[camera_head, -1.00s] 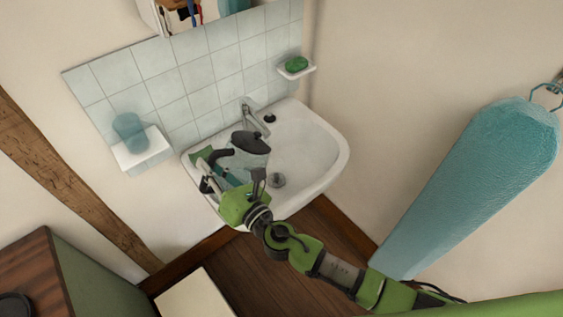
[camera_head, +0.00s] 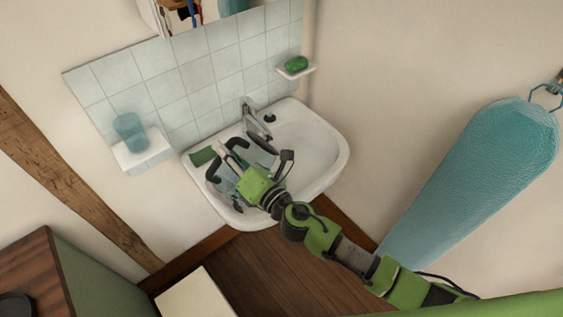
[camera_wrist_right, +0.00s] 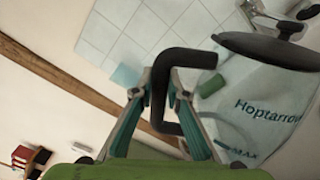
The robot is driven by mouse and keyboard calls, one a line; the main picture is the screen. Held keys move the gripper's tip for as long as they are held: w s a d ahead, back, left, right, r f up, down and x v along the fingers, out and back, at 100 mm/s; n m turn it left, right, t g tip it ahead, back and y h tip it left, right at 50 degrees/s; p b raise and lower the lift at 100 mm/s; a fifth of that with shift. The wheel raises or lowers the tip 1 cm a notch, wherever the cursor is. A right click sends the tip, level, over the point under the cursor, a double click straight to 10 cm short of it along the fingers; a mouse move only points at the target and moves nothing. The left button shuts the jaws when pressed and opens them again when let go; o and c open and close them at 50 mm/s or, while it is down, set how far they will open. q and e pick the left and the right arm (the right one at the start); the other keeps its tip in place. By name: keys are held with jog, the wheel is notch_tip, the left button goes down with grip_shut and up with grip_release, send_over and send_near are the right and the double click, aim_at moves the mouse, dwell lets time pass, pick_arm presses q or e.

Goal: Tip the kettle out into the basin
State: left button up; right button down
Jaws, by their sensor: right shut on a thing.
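The kettle has a clear body (camera_wrist_right: 255,110) with dark print and a dark lid (camera_head: 263,143). It is over the left part of the white basin (camera_head: 315,150) and looks tilted. My right gripper (camera_head: 238,170) is shut on the kettle's black handle (camera_wrist_right: 185,57); the right wrist view shows the fingers (camera_wrist_right: 165,90) on either side of it. The gripper and arm hide much of the kettle in the head view. I cannot tell whether any water is coming out. My left gripper is not in view.
A tap (camera_head: 254,122) stands at the basin's back. A green item (camera_head: 203,157) lies at its left rim. A glass (camera_head: 129,131) stands on a left shelf (camera_head: 145,155), and green soap (camera_head: 296,64) sits on a dish.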

aim_at(241, 140)
jog(key=shift+w+d+r+m, duration=0.4)
jog(key=shift+w+d+m, duration=0.3)
jog(key=shift+d+m, duration=0.15)
jog(key=shift+w+d+r+m, duration=0.35)
jog(key=shift+w+d+m, duration=0.35)
jog(key=shift+d+m, duration=0.15)
jog(key=shift+w+d+f+m+b, duration=0.4)
jog(key=shift+w+d+m, duration=0.1)
jog(key=shift+w+d, duration=0.2)
jog(key=shift+w+d+f+m+b, duration=0.35)
jog(key=shift+w+d+m+b, duration=0.2)
jog(key=shift+d, duration=0.3)
jog(key=shift+m, duration=0.65)
jog(key=shift+w+d+r+p, duration=0.25)
jog(key=shift+d+r+p, duration=0.05)
jog(key=shift+r+p, duration=0.3)
jog(key=shift+w+d+r+p, duration=0.35)
jog(key=shift+r+p, duration=0.2)
jog(key=shift+p, duration=0.1)
jog(key=shift+w+d+r+p, duration=0.2)
jog(key=shift+d+r+p, duration=0.1)
jog(key=shift+r+p, duration=0.3)
